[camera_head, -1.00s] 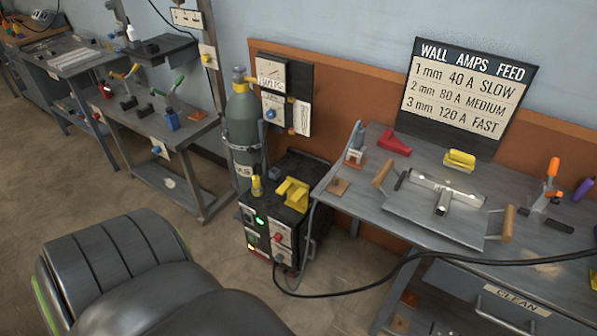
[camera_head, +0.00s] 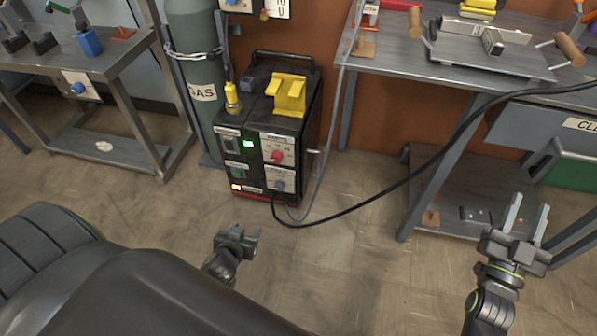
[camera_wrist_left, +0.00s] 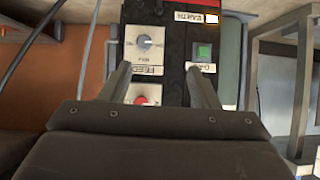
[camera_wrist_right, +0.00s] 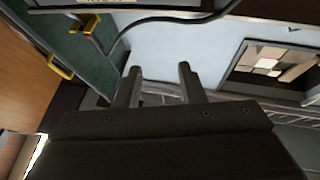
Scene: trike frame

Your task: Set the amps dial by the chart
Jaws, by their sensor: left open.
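The black welder (camera_head: 268,130) stands on the floor in the head view, its front panel facing me. The red dial (camera_head: 277,156) is on its upper right plate; that plate's label is too small to read. A grey-blue dial (camera_head: 279,186) sits below. In the left wrist view, upside down, the lower dial (camera_wrist_left: 146,42) is labelled FEED and the red dial (camera_wrist_left: 140,100) is partly hidden by my gripper. My left gripper (camera_head: 240,234) is open and empty, in front of the welder and apart from it. My right gripper (camera_head: 527,212) is open and empty at the right. The chart is out of view.
A gas cylinder (camera_head: 196,80) stands chained left of the welder. A black cable (camera_head: 400,184) runs from the welder to the right. The workbench (camera_head: 390,55) is at the right, a metal table (camera_head: 110,55) at the left. A yellow holder (camera_head: 290,94) sits on the welder.

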